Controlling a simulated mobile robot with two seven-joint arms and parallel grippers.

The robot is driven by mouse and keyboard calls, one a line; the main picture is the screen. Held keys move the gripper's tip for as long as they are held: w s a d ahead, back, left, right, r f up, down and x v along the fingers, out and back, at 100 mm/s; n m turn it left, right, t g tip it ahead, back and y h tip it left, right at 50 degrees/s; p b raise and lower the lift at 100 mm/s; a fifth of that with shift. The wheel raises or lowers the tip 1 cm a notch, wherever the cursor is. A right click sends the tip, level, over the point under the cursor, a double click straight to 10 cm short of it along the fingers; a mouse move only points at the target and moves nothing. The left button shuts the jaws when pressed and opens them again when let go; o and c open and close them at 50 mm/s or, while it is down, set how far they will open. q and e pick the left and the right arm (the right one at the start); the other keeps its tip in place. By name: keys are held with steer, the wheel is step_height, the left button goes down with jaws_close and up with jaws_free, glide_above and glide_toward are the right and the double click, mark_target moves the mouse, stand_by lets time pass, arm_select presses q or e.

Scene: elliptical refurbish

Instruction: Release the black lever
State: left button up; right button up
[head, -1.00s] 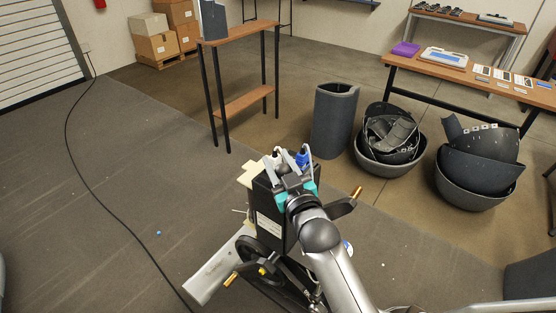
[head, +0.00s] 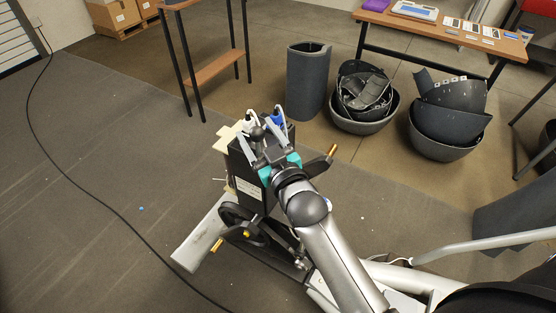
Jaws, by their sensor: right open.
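My right gripper (head: 262,128), with teal pads at its base, reaches over the top of the elliptical's black box (head: 250,185), which carries a white label. Its two grey fingers are spread apart. A small dark knob-like part (head: 256,132) shows between the fingers; I cannot tell whether it is the black lever, or whether the fingers touch it. My right wrist and forearm cover part of the box. My left gripper is not in view.
Crank ends with brass tips (head: 333,150) stick out beside the box. A black cable (head: 95,195) crosses the floor at left. Grey bins of dark shells (head: 366,118), a grey cylinder (head: 307,82) and a wooden table (head: 450,32) stand behind. The left floor is mostly clear.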

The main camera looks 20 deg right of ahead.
steer(key=s+p, duration=0.1)
steer(key=s, duration=1)
steer(key=shift+s+d, duration=0.2)
steer(key=shift+d, duration=0.25)
steer(key=s+f+g, duration=0.3)
steer(key=f, duration=0.8)
steer(key=s+a+f+g, duration=0.1)
steer(key=s+f+g, duration=0.25)
steer(key=f, duration=0.65)
steer(key=s+f+g, duration=0.3)
steer(key=s+f, duration=0.1)
steer(key=f, duration=0.7)
steer(key=s+d+f+g, duration=0.1)
steer(key=s+f+g, duration=0.1)
steer(key=s+f, duration=0.3)
steer(key=s+d+f+g, duration=0.2)
steer(key=s+f+g, duration=0.1)
steer(key=s, duration=0.7)
steer(key=s+d+f+g+h, duration=0.1)
steer(key=s+f+g, duration=0.1)
steer(key=s+f, duration=0.4)
steer(key=shift+s+d+f+m, duration=0.3)
steer(key=shift+s+d, duration=0.05)
steer(key=shift+s, duration=0.65)
